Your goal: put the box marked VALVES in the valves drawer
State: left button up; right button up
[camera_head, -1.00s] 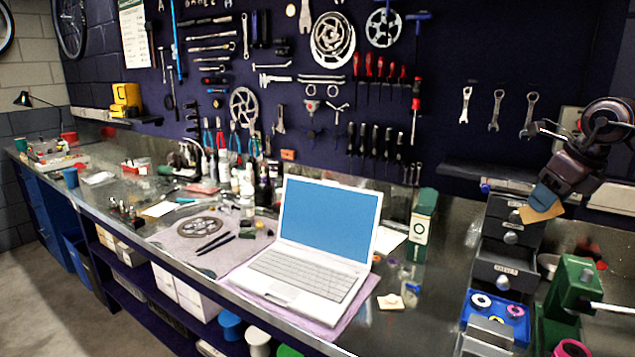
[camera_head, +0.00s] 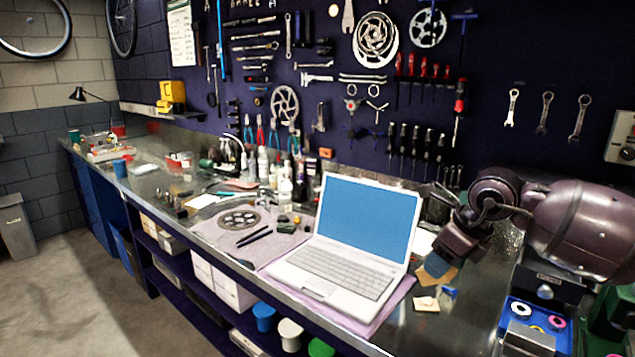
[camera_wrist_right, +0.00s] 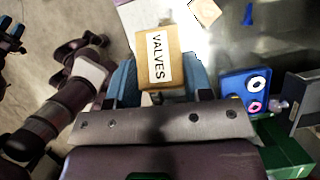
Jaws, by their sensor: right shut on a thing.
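The box marked VALVES (camera_wrist_right: 158,58) is a small tan cardboard box with a white label, which faces the right wrist camera. My right gripper (camera_wrist_right: 161,82) is shut on it, with blue fingers on either side. In the head view the box (camera_head: 437,265) hangs in the gripper above the bench, just right of the laptop. A grey drawer front with a round knob (camera_head: 545,291) shows below my right arm; its label is not readable and the arm hides most of the drawers. My left gripper is not in the head view; blue tips at the wrist view's upper left may be it (camera_wrist_right: 10,34).
An open laptop (camera_head: 345,250) stands on a purple cloth left of the box. A blue tray with rings (camera_head: 535,318) lies at the right, with a green object (camera_wrist_right: 284,150) beside it. A small tan piece (camera_head: 426,304) lies on the bench below the box.

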jog(key=s+a+f+n+g+y, duration=0.1)
jog(key=s+a+n, duration=0.15)
jog(key=a, duration=0.85)
jog(key=s+a+f+n, duration=0.1)
jog(key=s+a+n, duration=0.15)
jog(key=a, duration=0.85)
jog(key=s+d+f+n+g+h, duration=0.1)
jog(key=s+f+n+g+h, duration=0.2)
jog(key=s+f+n, duration=0.7)
jog(key=s+d+f+n+g+h, duration=0.2)
jog(key=s+n+g+h, duration=0.15)
jog(key=n, duration=1.15)
jog(key=w+d+m+y, duration=0.1)
jog(key=w+d, duration=0.2)
jog(key=d, duration=0.5)
jog(key=w+d+r+m+y, duration=0.1)
jog(key=w+d, duration=0.2)
jog(key=d, duration=0.5)
jog(key=shift+r+m, duration=0.2)
jog(key=shift+m, duration=0.2)
jog(key=shift+d, duration=0.1)
